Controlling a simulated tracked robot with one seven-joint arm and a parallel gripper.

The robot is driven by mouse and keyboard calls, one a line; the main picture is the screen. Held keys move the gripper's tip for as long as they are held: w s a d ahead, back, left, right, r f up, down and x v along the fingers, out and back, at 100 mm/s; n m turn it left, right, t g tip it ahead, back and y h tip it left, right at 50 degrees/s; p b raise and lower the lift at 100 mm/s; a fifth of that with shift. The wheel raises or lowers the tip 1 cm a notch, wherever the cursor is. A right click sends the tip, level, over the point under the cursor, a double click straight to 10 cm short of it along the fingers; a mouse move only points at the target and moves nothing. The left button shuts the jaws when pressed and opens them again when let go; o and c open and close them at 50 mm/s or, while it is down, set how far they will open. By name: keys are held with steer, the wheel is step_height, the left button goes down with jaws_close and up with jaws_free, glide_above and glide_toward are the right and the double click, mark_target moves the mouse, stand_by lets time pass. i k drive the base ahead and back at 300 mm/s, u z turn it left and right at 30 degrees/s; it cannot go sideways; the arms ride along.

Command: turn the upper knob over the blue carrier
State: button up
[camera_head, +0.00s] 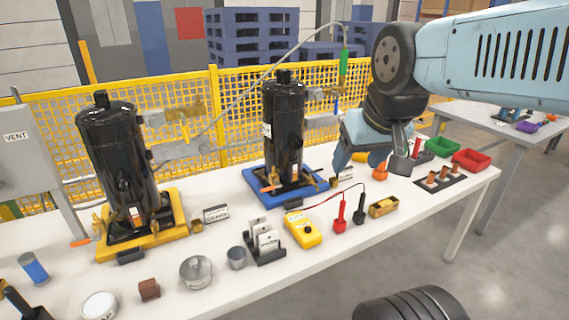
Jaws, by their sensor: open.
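The blue carrier (258,200) stands on the white table and bears a tall black compressor (283,130). At the compressor's upper right is a brass-coloured valve fitting (318,93) with a small blue part (337,104) beside it; I cannot clearly tell the upper knob's shape. An orange lever (269,188) shows low at the compressor's front. My gripper (371,164) is open, pointing down, to the right of the blue carrier and apart from the upper fitting. It seems empty, though its inner faces are partly hidden.
A yellow carrier (150,243) with another black compressor (118,160) stands at left. A hose with a green end (343,63) arches above. A yellow meter (302,230), a card rack (264,240) and red and green bins (471,160) occupy the table (340,262). A yellow mesh fence (225,100) runs behind.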

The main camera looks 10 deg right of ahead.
mark_target(319, 95)
steer(key=u, duration=0.5)
steer(key=k, duration=1.3)
steer(key=u, duration=0.15)
steer(key=i, duration=0.7)
steer(key=z, duration=0.95)
steer(key=i, duration=0.95)
steer(key=z, duration=0.35)
